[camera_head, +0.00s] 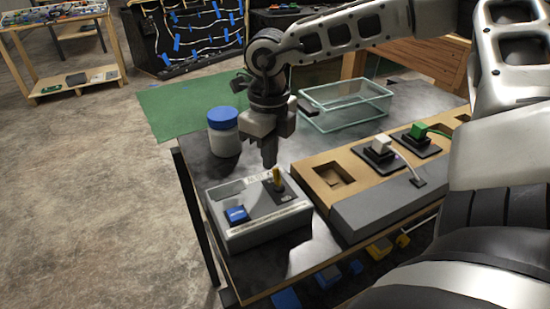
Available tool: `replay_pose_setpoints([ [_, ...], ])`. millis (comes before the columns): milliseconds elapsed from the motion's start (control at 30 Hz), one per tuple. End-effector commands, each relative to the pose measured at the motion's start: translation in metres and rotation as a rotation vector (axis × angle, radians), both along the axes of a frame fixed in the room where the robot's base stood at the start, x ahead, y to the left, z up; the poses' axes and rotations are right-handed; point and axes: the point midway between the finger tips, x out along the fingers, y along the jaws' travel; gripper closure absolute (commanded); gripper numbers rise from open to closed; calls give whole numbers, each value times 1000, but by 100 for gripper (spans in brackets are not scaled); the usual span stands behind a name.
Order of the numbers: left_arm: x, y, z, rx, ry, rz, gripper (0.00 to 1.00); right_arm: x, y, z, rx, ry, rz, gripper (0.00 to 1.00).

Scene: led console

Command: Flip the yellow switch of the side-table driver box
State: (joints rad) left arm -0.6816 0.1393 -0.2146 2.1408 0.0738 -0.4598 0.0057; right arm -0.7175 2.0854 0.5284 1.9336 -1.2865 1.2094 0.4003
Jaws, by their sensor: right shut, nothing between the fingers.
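The driver box (250,228) is a grey box on the near left corner of the dark side table (205,161). Its top carries a yellow switch (277,179), a small upright lever on a dark plate, and a blue button (237,214) to the left of it. My right gripper (269,164) points down just above and behind the yellow switch, slightly to its left. Its fingers are shut with nothing between them. I cannot tell whether a fingertip touches the lever. My left gripper is not in view.
A wooden panel (312,180) with a grey front and white and green plugs stands right of the box. A jar with a blue lid (223,137) stands behind the box. A glass tank (345,107) is farther back, near a green mat (170,112). Open floor lies left.

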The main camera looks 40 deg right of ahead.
Motion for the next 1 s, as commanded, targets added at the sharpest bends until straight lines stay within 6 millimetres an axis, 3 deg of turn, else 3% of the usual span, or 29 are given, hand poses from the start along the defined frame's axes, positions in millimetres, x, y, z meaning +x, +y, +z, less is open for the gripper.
replay_pose_setpoints([
  [1000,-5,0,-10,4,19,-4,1,-23,7,-1,0,2,0,100],
])
